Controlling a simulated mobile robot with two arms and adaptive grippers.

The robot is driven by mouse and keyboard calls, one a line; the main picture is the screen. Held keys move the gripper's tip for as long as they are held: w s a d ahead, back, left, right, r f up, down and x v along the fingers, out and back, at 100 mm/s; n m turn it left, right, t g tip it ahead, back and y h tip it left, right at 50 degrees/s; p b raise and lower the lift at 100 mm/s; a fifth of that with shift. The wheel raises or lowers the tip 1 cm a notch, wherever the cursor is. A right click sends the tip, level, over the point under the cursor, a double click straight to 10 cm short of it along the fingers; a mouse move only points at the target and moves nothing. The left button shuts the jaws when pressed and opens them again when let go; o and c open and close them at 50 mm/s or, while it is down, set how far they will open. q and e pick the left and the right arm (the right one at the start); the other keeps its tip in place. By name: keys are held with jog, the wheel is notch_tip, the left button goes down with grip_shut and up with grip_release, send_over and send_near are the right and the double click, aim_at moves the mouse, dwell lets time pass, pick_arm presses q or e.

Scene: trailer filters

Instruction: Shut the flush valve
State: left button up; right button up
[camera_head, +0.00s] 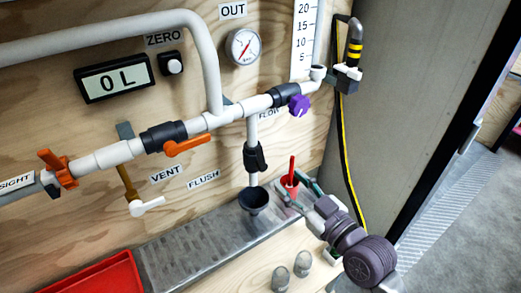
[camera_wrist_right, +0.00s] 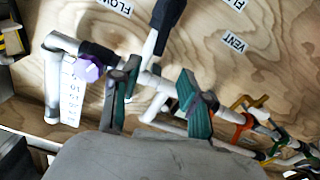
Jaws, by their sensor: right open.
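The FLUSH label (camera_head: 203,180) is on the plywood wall, left of a vertical white drain pipe. A black valve body (camera_head: 255,157) is on that pipe, above a dark funnel (camera_head: 254,200); I cannot make out its handle. The valve body also shows at the top of the right wrist view (camera_wrist_right: 168,14). My right gripper (camera_head: 294,190) is open, right of the funnel and apart from the valve body. Its two fingers (camera_wrist_right: 158,98) show in the wrist view with white pipe beyond them. My left gripper is not in view.
An orange lever (camera_head: 187,145) and a purple knob (camera_head: 299,105) are on the main pipe. A red item (camera_head: 290,181) shows by my right fingers. A metal drip grate (camera_head: 190,255) and red tray (camera_head: 100,278) lie below.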

aim_at(261, 154)
jog(key=p+x, duration=0.1)
jog(key=x, duration=1.2)
jog(key=shift+s, duration=0.1)
jog(key=shift+c, duration=0.2)
grip_shut()
